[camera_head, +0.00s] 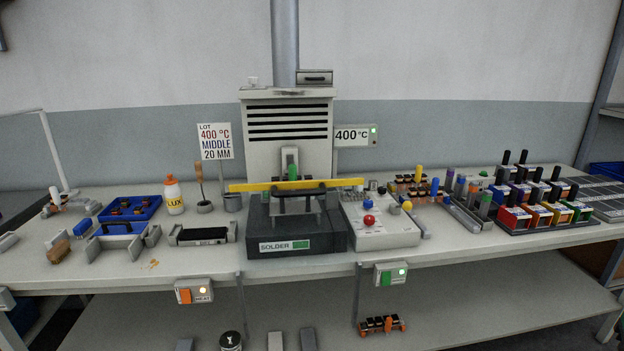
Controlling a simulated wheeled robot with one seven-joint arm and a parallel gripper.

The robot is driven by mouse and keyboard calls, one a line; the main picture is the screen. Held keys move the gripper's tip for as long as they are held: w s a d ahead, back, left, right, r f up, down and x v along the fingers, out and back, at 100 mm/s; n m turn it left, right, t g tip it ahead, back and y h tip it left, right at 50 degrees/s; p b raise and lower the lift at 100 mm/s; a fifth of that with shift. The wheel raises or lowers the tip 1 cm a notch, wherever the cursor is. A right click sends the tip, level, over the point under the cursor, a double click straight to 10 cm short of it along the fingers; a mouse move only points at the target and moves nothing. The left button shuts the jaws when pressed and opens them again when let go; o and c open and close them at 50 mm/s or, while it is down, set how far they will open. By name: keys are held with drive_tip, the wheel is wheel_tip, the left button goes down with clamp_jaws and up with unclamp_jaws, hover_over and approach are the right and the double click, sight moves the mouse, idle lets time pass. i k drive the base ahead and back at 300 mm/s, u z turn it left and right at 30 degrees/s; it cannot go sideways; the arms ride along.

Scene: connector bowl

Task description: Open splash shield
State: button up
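The solder station is a dark box (270,243) with a "SOLDER" label and green patch on its front, standing mid-bench. What looks like the splash shield, a yellow bar (250,187) with a dark curved handle (298,194), runs across above the box, in front of the vented hood (260,150). I cannot tell whether a clear panel hangs below the bar. A green-handled part (292,172) stands upright behind the bar. My gripper is not in view.
A white control panel (385,240) with red and blue knobs sits right of the box. A dark tray (203,236) and blue tray (130,213) stand left. Coloured bins (545,214) are at far right. A lower shelf (460,310) runs underneath.

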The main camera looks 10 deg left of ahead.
sight(322, 185)
drive_tip(key=i, duration=0.85)
drive_tip(key=u, duration=0.05)
